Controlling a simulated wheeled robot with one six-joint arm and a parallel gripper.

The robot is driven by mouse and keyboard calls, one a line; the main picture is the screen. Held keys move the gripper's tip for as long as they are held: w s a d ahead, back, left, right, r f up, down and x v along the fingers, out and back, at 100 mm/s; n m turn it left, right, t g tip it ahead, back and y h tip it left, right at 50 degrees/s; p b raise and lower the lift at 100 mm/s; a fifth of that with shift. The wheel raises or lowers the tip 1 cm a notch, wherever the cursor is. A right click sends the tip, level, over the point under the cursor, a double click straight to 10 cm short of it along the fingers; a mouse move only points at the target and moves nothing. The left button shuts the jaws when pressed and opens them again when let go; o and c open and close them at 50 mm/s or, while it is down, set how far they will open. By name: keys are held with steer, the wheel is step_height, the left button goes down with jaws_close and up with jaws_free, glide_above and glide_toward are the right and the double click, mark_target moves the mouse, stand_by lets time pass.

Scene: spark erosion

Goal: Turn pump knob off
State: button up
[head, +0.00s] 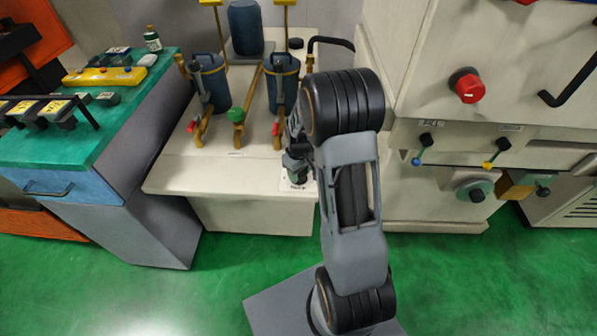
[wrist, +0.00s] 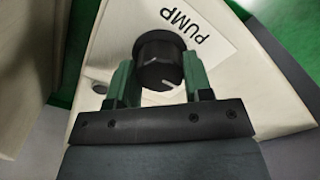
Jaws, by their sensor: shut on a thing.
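The pump knob (wrist: 160,62) is a round black knob with a white mark near its lower edge in the wrist view. A white label reading PUMP (wrist: 205,28) lies beside it on the cream panel. My gripper (wrist: 160,78) has its green fingers on both sides of the knob and is shut on it. In the head view my gripper (head: 297,165) is at the front right of the cream bench (head: 230,175), partly behind my arm. The knob itself is hidden there.
A machine with a red knob (head: 468,86) and blue and yellow levers is at right. A green-topped cabinet (head: 120,130) is at left.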

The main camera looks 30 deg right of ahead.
mark_target(300, 183)
steer(key=shift+w+r, duration=0.1)
steer(key=shift+w, duration=0.05)
steer(key=o, duration=0.9)
step_height(300, 183, up, 14)
steer(key=shift+f+p, duration=0.15)
steer(key=shift+p, duration=0.6)
steer(key=s+a+r+m+t+p, duration=0.1)
steer(key=s+a+r+p, duration=0.1)
steer(key=s+r, duration=0.3)
steer(key=s+a+r+m+t+p, duration=0.1)
steer(key=s+a+r+p, duration=0.2)
steer(key=s+a+r, duration=0.1)
steer(key=s+a+r+m+t+p, duration=0.1)
steer(key=s+a+r+p, duration=0.2)
steer(key=s+r, duration=0.3)
steer(key=shift+s+a+t, duration=0.3)
steer(key=shift+s+a, duration=0.15)
steer(key=shift+s, duration=0.3)
